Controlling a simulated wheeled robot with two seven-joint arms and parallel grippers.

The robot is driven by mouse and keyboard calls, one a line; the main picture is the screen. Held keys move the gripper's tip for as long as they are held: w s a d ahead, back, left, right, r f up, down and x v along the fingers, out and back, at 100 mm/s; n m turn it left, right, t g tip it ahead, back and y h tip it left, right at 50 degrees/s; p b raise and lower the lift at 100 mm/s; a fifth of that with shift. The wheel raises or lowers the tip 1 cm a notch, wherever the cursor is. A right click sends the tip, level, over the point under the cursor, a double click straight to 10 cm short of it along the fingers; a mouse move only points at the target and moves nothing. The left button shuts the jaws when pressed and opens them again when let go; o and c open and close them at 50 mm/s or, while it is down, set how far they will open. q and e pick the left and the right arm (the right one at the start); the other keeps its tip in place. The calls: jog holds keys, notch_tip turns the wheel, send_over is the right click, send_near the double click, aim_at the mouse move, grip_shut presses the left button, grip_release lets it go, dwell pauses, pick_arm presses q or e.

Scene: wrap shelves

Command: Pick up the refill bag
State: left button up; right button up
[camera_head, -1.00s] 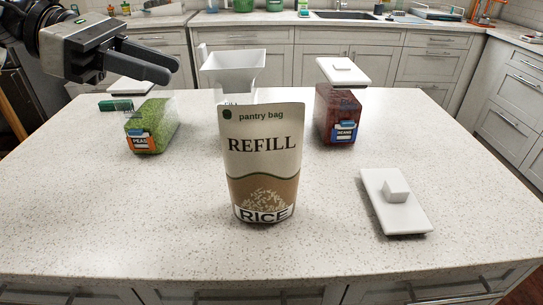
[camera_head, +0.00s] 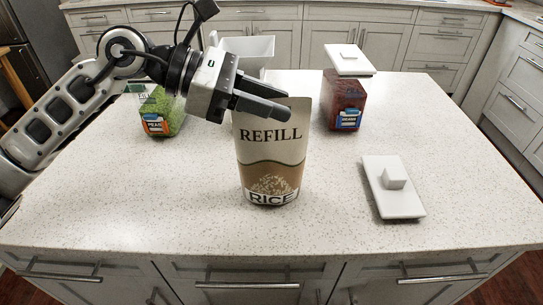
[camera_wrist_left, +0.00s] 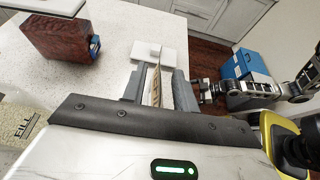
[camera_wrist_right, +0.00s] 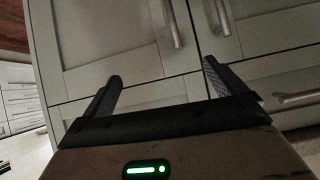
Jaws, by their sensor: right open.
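The refill bag (camera_head: 270,160), white and brown with "REFILL" and "RICE" on it, stands upright on the island counter in the head view. My left gripper (camera_head: 286,108) is at its top edge and hides part of it. In the left wrist view the bag (camera_wrist_left: 157,88) shows edge-on between the two spread fingers, with gaps visible beside it; contact is not clear. My right gripper (camera_wrist_right: 161,75) is open and empty, facing grey cabinet doors below counter height.
A peas container (camera_head: 160,112) is back left; a red beans container (camera_head: 344,100) with white lid (camera_head: 348,60) is back right. A loose white lid (camera_head: 393,187) lies right of the bag. The front counter is clear.

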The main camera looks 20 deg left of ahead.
pick_arm(q)
jog(key=shift+d, duration=0.15)
grip_shut()
dwell(1.4)
